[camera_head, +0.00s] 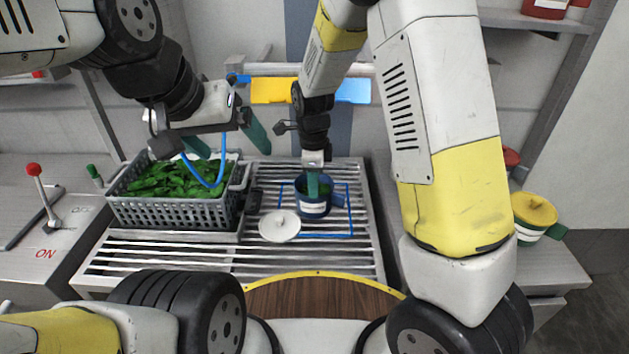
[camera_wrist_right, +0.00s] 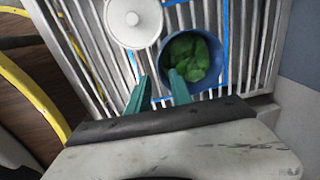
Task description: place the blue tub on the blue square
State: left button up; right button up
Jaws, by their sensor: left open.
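The blue tub (camera_head: 314,209), with green leaves inside and a handle at its right, is upright over the outlined blue square (camera_head: 351,225) on the slatted rack. It is near the square's far side; I cannot tell whether its whole base is inside. The tub also shows in the right wrist view (camera_wrist_right: 219,68). My right gripper (camera_head: 313,184) is at the tub. In the wrist view its teal fingers (camera_wrist_right: 160,76) are apart at the tub's edge; contact is unclear. My left gripper (camera_head: 226,140) is open above the crate of greens, away from the tub.
A white lid (camera_head: 279,227) lies on the rack at the square's near-left corner. A grey crate (camera_head: 175,213) of leaves stands left. A lever (camera_head: 44,195) is at far left. A yellow-lidded tub (camera_head: 535,212) stands on the right counter. The near rack is clear.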

jog(key=s+d+r+n+t+y, duration=0.1)
jog(key=s+d+r+n, duration=0.25)
jog(key=r, duration=0.45)
jog(key=s+d+r+n+t+y, duration=0.1)
jog(key=s+d+r+n, duration=0.3)
jog(key=r, duration=0.5)
jog(key=s+d+r+n+t, duration=0.1)
jog(key=s+d+r+n, duration=0.2)
jog(key=s+d+n, duration=0.1)
jog(key=s+d+r+n+t, duration=0.2)
jog(key=s+d+r+n, duration=0.1)
jog(key=s+n, duration=0.4)
jog(key=shift+s+d+r+t, duration=0.25)
jog(key=shift+d+t, duration=0.05)
jog(key=shift+d, duration=0.25)
